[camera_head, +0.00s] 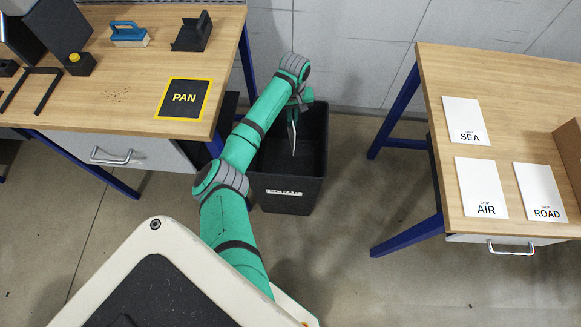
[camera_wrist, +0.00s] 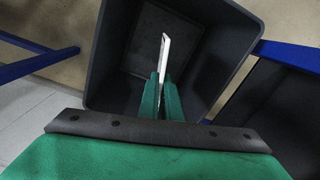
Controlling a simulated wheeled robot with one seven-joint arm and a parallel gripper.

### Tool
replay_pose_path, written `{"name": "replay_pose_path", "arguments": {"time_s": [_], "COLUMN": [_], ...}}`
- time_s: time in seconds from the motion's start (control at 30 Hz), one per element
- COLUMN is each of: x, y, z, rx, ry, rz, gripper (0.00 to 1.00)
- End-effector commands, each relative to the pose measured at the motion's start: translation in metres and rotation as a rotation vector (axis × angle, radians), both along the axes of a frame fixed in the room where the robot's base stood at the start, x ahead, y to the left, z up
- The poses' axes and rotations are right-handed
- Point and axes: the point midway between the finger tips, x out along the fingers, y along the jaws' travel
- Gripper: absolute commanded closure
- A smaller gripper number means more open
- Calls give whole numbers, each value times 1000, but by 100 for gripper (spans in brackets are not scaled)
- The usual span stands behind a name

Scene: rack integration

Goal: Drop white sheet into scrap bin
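My gripper (camera_head: 295,108) is above the opening of the black scrap bin (camera_head: 290,203), which stands on the floor between two workbenches. The white sheet (camera_head: 292,138) hangs edge-on below my gripper, over the bin. In the wrist view, the green fingers of my gripper (camera_wrist: 161,85) are close together on the near end of the white sheet (camera_wrist: 164,52). The sheet points into the bin (camera_wrist: 111,55), and its far end is clear of the walls. The bin floor that shows looks empty.
The right bench (camera_head: 500,90) has SEA (camera_head: 466,119), AIR (camera_head: 481,187) and ROAD (camera_head: 540,191) cards. A wall is behind the bin.

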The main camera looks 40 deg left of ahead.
Motion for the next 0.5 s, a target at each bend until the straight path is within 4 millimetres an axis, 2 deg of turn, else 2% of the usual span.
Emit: {"name": "replay_pose_path", "arguments": {"time_s": [0.2, 0.5], "x": [0, 0], "y": [0, 0], "z": [-21, -31], "rx": [0, 1], "ry": [0, 1], "rz": [1, -2], "gripper": [100, 100]}}
